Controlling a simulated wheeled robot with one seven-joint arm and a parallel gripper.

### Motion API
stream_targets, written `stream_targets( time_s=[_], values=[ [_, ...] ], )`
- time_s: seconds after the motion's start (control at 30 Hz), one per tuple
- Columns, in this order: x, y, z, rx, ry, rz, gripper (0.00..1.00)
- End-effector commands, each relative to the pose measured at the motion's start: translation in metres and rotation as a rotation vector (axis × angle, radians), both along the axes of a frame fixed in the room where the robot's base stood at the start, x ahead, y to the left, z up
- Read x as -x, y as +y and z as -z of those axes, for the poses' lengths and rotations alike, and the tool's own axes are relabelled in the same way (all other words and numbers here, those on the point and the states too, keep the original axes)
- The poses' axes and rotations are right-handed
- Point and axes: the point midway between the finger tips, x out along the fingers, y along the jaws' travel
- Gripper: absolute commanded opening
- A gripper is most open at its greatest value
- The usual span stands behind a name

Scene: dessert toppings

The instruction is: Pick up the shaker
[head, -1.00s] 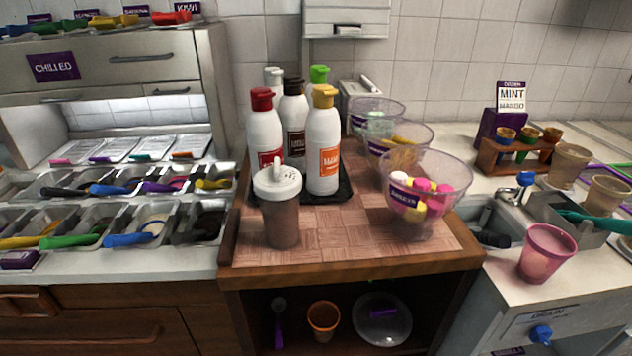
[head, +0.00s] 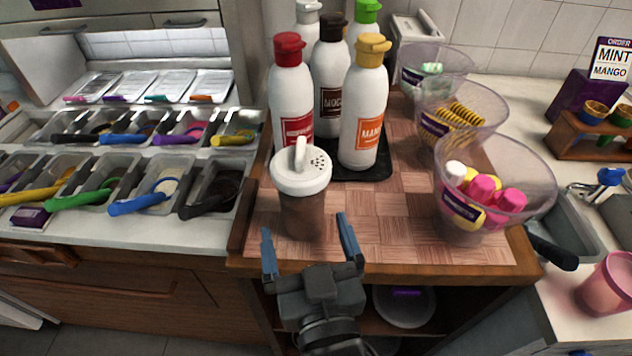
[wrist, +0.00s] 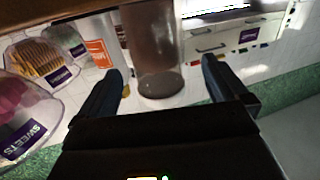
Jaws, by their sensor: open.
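The shaker (head: 302,207) has a white perforated lid with a raised flap and a brown see-through body. It stands upright on the wooden counter near its front edge, in front of the bottles. My gripper (head: 309,245) is open and empty, with its two blue-grey fingers pointing at the shaker from the front. In the wrist view, the shaker's brown body (wrist: 155,55) shows beyond and between the spread fingertips (wrist: 163,78). The fingers do not appear to be closed around it.
Syrup bottles (head: 361,115) stand on a black tray (head: 375,168) behind the shaker. A clear bowl of sweets (head: 520,180) stands to the right, with more bowls behind. Topping bins (head: 215,190) with coloured scoops lie left. The counter between shaker and sweets bowl is clear.

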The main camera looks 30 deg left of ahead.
Motion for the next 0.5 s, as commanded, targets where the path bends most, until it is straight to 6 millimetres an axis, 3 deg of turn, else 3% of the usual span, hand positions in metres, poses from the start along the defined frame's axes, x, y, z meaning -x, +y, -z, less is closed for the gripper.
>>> stream_targets(
  time_s=[0.5],
  values=[
    [-0.048,0.040,-0.001,-0.001,0.000,0.001,1.00]
  ],
)
